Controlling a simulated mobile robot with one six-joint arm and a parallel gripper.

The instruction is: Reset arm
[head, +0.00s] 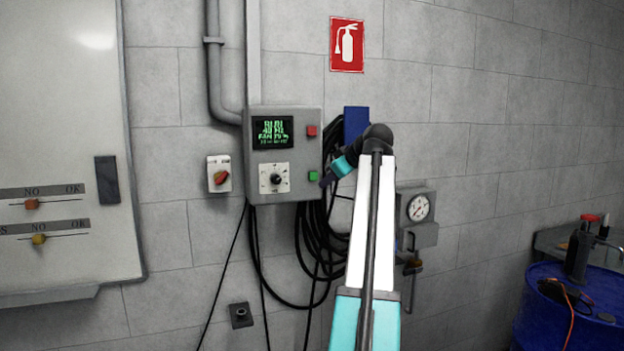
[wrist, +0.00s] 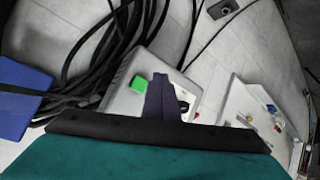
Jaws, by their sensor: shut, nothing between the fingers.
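My white and teal arm reaches up in the head view. My gripper (head: 327,181) is at its end, pointing left, close to the lower right edge of the grey control box (head: 262,190). The wrist view shows the dark purple fingers (wrist: 160,84) shut together and empty. They overlap the box face beside the green button (wrist: 139,83) and partly hide the dial (wrist: 183,105). In the head view the box has a lit green display (head: 272,133), a red button (head: 311,131), a green button (head: 313,176) and a knob (head: 276,179). Whether the fingers touch the box, I cannot tell.
Black cables (head: 310,255) hang beside and below the box, behind my arm. A blue holder (head: 355,122) and a gauge unit (head: 418,208) are on the wall. A whiteboard (head: 60,130) is at left; a blue barrel (head: 560,315) stands at lower right.

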